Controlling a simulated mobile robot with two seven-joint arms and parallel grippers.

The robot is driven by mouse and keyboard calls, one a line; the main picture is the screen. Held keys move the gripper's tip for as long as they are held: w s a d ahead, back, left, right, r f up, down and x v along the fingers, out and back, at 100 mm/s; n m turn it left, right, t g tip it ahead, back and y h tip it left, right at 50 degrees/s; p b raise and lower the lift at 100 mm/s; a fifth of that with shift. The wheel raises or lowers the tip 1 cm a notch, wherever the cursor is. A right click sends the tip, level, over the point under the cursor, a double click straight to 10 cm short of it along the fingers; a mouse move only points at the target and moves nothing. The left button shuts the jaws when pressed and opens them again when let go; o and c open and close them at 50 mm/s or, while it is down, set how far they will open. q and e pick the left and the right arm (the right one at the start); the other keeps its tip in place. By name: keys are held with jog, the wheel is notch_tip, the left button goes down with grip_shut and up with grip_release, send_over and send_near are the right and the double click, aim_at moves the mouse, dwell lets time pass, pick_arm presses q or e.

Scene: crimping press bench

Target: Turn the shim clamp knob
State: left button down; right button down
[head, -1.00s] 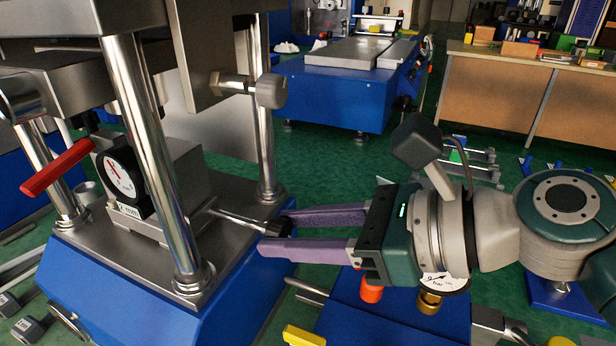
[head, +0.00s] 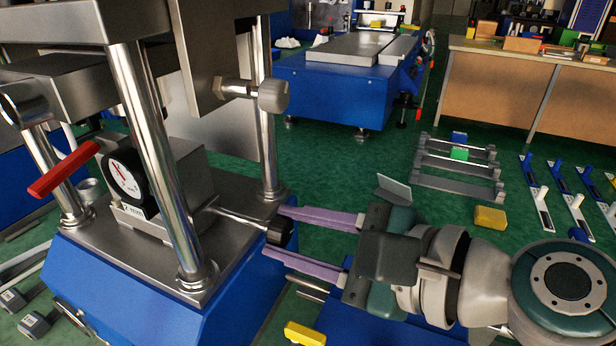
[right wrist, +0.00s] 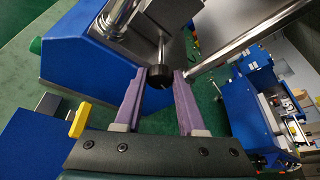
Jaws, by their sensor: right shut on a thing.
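The black knob (head: 284,233) sits at the end of a thin metal rod that sticks out of the press's shim block. It also shows in the right wrist view (right wrist: 158,75), between the fingertips. My right gripper (head: 276,232) has its purple fingers on either side of the knob and is shut on it. In the right wrist view the fingertips (right wrist: 160,72) flank the knob. A dial gauge (head: 124,182) with a white face stands at the block, with a red lever (head: 62,170) beside it. My left gripper is not in view.
The press has a blue base (head: 190,290) and steel columns (head: 150,150) close left of the knob. A grey knob (head: 273,96) sticks out above. A yellow block (head: 304,335) lies below the gripper.

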dwell(0.3)
jog(key=c, duration=0.5)
grip_release()
jog(key=p+v, duration=0.1)
jog(key=v, duration=0.9)
